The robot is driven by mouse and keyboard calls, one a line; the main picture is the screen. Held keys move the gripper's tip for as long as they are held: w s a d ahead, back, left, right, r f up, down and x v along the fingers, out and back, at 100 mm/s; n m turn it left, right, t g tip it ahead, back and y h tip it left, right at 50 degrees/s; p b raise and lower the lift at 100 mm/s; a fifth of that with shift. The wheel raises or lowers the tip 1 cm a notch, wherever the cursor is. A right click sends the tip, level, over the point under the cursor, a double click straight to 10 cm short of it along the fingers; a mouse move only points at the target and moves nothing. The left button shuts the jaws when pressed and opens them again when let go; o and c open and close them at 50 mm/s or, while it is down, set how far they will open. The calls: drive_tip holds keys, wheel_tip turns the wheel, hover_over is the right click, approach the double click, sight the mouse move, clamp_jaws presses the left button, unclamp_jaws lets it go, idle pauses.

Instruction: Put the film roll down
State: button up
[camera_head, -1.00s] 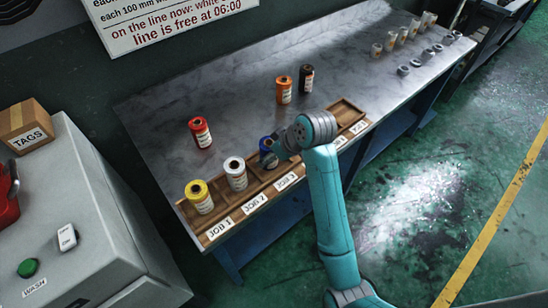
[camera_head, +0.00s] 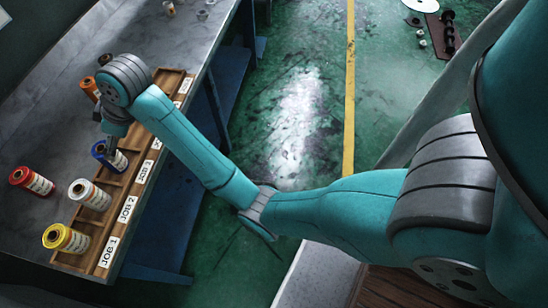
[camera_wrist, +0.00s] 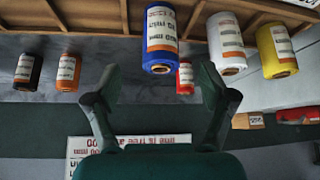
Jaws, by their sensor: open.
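The blue film roll (camera_head: 111,155) stands in the third compartment of the wooden tray (camera_head: 128,204). In the wrist view the blue roll (camera_wrist: 161,42) is upside down, beyond my fingertips, with a gap around it. My gripper (camera_wrist: 156,82) is open and empty, its two fingers spread. In the head view my wrist is above and behind the blue roll and hides part of the tray. The white roll (camera_head: 91,194) stands in the JOB 2 compartment and the yellow roll (camera_head: 65,238) in JOB 1.
The red roll (camera_head: 31,181) stands on the grey bench top (camera_head: 60,119) behind the tray. The orange roll (camera_wrist: 68,72) and black roll (camera_wrist: 27,71) stand on the bench too. Small pale cups are at the far end. Green floor lies open beside the bench.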

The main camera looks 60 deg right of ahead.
drive_tip(key=s+f+m+t+h, duration=0.2)
drive_tip(key=s+f+m+t, duration=0.2)
drive_tip(key=s+f, duration=1.6)
drive_tip(key=s+r+t, duration=0.1)
drive_tip(key=s+r, duration=0.3)
drive_tip(key=s, duration=0.5)
drive_tip(key=s+d+r+m+t, duration=0.1)
drive_tip(key=s+r, duration=0.3)
drive_tip(key=s, duration=0.6)
drive_tip(key=s+d+r+t+h, duration=0.1)
drive_tip(key=s+r+t, duration=0.2)
drive_tip(key=s, duration=0.6)
wheel_tip(320, 180, up, 2)
drive_tip(key=shift+s+d+r+m, duration=0.1)
drive_tip(key=shift+s+d+m, duration=0.1)
drive_tip(key=shift+s+m, duration=0.2)
